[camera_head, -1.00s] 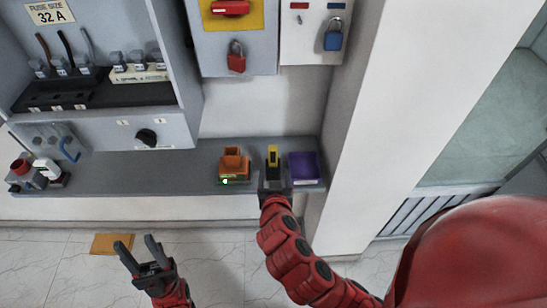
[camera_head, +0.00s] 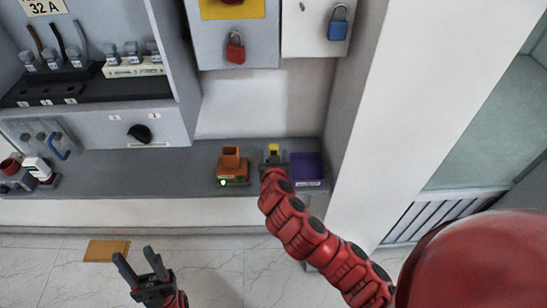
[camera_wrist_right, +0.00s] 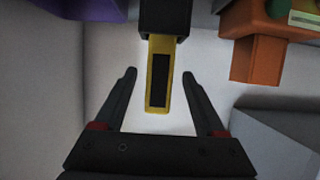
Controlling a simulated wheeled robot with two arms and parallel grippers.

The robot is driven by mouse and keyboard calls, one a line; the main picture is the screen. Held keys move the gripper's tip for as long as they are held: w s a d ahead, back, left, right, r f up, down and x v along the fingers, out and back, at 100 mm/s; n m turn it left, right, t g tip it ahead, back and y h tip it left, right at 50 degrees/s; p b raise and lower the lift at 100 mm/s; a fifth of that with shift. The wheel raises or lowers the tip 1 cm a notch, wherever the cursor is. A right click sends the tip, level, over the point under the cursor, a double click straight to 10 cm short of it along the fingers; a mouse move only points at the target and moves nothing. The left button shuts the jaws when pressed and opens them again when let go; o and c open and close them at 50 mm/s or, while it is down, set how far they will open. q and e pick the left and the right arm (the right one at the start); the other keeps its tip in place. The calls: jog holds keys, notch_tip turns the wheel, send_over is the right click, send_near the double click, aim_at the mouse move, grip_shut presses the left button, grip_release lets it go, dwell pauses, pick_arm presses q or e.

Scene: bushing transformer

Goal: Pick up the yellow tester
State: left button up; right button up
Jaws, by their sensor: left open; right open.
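The yellow tester (camera_head: 273,147) stands on the grey shelf between an orange device and a purple bin, mostly hidden behind my right gripper in the head view. In the right wrist view the tester (camera_wrist_right: 159,75) shows a yellow body with a dark panel, its far end in a black holder (camera_wrist_right: 166,17). My right gripper (camera_wrist_right: 157,75) is open, with the tester's yellow end between its fingers and a gap on both sides. I cannot tell how deep it sits between them. My left gripper (camera_head: 136,255) is open and empty, low above the tiled floor.
The orange device (camera_head: 232,167) stands left of the tester and the purple bin (camera_head: 307,167) right of it, both close by. A white wall pillar (camera_head: 375,120) rises on the right. Red (camera_head: 235,50) and blue (camera_head: 338,28) padlocks hang above.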

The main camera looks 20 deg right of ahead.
jog(key=p+x, duration=0.1)
jog(key=x, duration=0.2)
jog(key=shift+s, duration=0.1)
jog(key=shift+w+d+f+p, duration=0.15)
jog(key=shift+w+f+p, duration=0.2)
jog(key=shift+w, duration=0.1)
grip_shut()
